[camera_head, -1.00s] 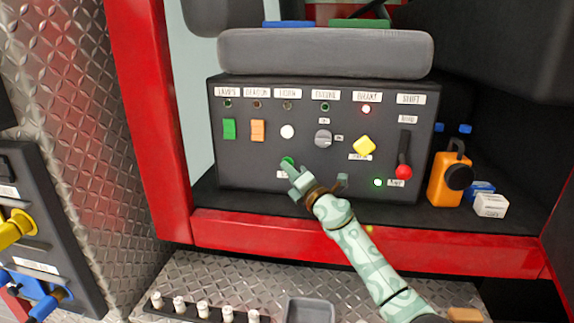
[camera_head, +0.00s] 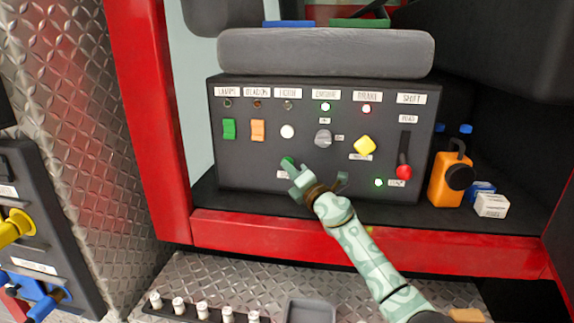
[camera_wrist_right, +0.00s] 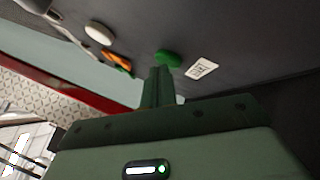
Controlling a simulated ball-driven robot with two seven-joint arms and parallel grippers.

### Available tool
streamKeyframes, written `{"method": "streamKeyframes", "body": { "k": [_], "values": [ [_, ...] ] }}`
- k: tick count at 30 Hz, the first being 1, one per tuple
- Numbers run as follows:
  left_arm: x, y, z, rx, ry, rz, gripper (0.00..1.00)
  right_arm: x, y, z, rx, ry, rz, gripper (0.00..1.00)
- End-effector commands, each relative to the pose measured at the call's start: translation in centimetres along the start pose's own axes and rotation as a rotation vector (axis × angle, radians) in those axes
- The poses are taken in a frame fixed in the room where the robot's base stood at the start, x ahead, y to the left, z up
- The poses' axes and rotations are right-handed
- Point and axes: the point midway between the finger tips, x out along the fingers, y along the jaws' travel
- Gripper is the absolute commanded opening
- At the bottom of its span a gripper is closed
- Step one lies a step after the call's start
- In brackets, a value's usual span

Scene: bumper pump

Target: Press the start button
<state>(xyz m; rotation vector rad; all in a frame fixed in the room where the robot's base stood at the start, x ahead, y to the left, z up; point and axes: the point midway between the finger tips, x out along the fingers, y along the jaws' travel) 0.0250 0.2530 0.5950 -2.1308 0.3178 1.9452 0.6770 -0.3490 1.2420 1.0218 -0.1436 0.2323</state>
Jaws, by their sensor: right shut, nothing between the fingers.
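The start button is a small green round button (camera_head: 287,161) low on the dark control panel (camera_head: 240,184). It also shows in the right wrist view (camera_wrist_right: 168,57), just beyond the fingertips. My right gripper (camera_head: 291,168) is shut and empty, with its fingertips at the button's lower edge in the head view. In the right wrist view the closed fingers (camera_wrist_right: 158,72) overlap the button's lower left edge; I cannot tell whether they touch it. The engine lamp (camera_head: 325,107) glows whitish green. My left gripper is not in view.
The panel also carries a green rocker (camera_head: 229,129), an orange rocker (camera_head: 257,130), a white button (camera_head: 287,131), a grey knob (camera_head: 323,138), a yellow knob (camera_head: 364,145) and a red-tipped lever (camera_head: 403,171). An orange container (camera_head: 447,182) stands right of the panel.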

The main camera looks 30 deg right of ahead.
Motion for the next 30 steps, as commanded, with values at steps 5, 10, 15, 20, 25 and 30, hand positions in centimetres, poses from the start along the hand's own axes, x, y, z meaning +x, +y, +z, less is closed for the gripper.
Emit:
{"method": "streamKeyframes", "body": {
  "k": [5,10,15,20,25,30],
  "values": [
    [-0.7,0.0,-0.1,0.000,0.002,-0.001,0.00,-0.4,0.4,-0.1,-0.001,-0.001,0.000,0.00],
    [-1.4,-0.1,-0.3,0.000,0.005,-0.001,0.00,-1.0,0.9,-0.6,0.000,-0.001,0.000,0.00],
    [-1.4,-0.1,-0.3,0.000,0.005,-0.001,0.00,-1.2,0.8,-0.8,0.000,-0.001,0.000,0.00],
    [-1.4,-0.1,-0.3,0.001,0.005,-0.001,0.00,-1.2,0.8,-0.8,0.000,-0.001,0.000,0.00],
    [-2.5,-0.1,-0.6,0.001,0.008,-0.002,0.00,-1.8,1.6,-1.2,0.001,0.001,0.000,0.00],
    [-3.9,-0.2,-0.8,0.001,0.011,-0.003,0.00,-3.0,2.5,-2.0,0.000,0.000,0.000,0.00]
  ]
}}
